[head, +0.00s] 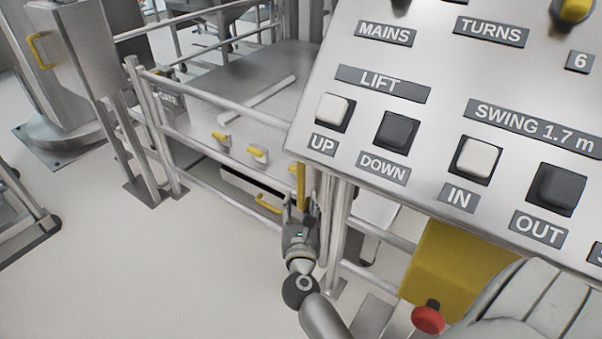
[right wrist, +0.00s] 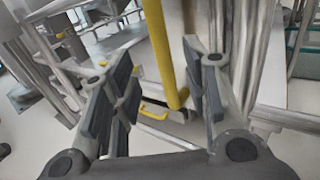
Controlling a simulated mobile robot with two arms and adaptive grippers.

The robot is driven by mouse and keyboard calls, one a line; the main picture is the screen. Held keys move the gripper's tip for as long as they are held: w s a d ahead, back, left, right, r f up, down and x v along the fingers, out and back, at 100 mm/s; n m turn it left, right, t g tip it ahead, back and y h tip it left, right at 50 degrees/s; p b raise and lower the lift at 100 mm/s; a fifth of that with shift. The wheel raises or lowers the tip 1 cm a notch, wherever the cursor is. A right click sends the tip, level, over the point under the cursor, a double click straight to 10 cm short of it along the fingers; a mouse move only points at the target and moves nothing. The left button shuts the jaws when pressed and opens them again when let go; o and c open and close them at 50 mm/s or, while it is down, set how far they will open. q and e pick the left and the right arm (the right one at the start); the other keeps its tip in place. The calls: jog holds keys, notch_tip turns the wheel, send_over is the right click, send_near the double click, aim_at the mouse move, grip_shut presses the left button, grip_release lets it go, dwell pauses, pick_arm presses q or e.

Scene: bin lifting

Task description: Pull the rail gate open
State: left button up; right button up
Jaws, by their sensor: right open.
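The rail gate (head: 215,107) is a run of metal rails between posts, with a small sign reading GATE at its left end. A yellow upright handle (head: 300,186) stands at its right end, beside the posts. My right gripper (head: 299,207) is at the lower part of this handle in the head view. In the right wrist view, the open fingers of my right gripper (right wrist: 161,80) stand on either side of the yellow handle (right wrist: 161,45), with gaps visible on both sides. The gate looks closed in line with its posts. My left gripper is not in view.
A large control panel (head: 440,123) with LIFT and SWING buttons fills the upper right. A red knob (head: 428,319) and a yellow box (head: 455,264) are below it. A metal cabinet (head: 65,50) stands at the far left.

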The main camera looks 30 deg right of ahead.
aim_at(301, 179)
jog(key=b+x, duration=0.1)
jog(key=x, duration=0.8)
jog(key=shift+w+d, duration=0.1)
jog(key=shift+w, duration=0.05)
jog(key=shift+w+d, duration=0.3)
jog(key=shift+w, duration=0.1)
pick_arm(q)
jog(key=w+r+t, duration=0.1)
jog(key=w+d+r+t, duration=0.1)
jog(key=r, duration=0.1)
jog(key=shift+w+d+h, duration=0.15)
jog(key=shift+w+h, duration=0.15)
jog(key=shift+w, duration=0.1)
pick_arm(e)
grip_shut()
